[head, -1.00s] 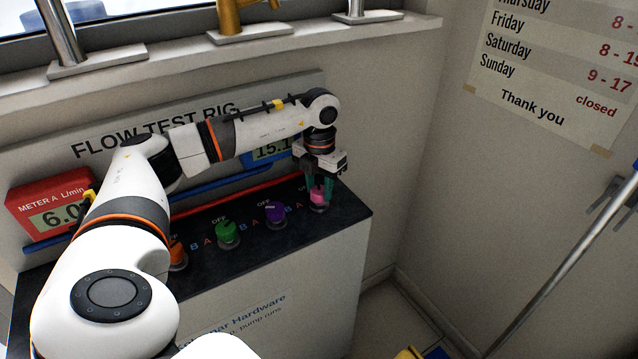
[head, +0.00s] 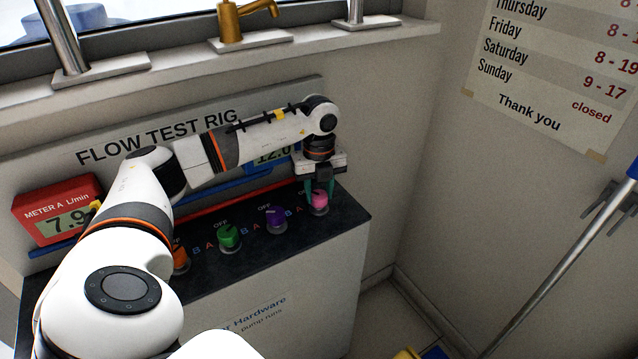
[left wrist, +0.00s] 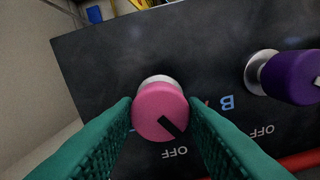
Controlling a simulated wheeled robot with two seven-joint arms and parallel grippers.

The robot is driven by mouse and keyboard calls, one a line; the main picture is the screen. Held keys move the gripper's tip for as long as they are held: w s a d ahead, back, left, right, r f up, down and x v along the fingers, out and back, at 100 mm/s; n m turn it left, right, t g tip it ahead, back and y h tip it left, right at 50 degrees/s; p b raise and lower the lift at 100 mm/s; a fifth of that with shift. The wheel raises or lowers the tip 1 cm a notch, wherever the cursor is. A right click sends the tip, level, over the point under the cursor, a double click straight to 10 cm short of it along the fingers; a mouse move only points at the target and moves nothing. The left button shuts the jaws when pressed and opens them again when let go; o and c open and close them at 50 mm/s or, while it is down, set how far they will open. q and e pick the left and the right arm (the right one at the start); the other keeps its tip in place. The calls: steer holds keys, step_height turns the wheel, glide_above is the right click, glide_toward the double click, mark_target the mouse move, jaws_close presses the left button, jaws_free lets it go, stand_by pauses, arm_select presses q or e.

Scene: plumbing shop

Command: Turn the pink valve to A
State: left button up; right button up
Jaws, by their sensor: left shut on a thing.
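The pink valve (head: 319,197) is the rightmost knob on the dark top of the flow test rig. My left gripper (head: 319,190) reaches down over it from above. In the left wrist view, its green fingers stand on both sides of the pink knob (left wrist: 160,110) and are shut on it. The knob's black mark points to the lower right, between the OFF label (left wrist: 175,152) and the partly hidden lettering toward the purple knob. My right gripper is not in view.
Purple (head: 276,219), green (head: 229,237) and orange (head: 181,259) valves stand in a row to the left. Red meter A (head: 62,211) reads about 7.9. A blue meter (head: 275,157), partly behind my arm, reads about 12.0. A wall is close on the right.

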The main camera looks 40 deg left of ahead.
mark_target(318, 194)
arm_select(q)
steer(key=n+p, duration=0.1)
steer(key=n, duration=0.4)
steer(key=shift+a+r+n, duration=0.1)
steer(key=shift+r+n, duration=0.05)
steer(key=shift+n, duration=0.15)
stand_by(0.4)
steer(key=o, duration=1)
step_height(318, 194, up, 12)
steer(key=shift+f+b, duration=0.1)
steer(key=shift+b, duration=0.65)
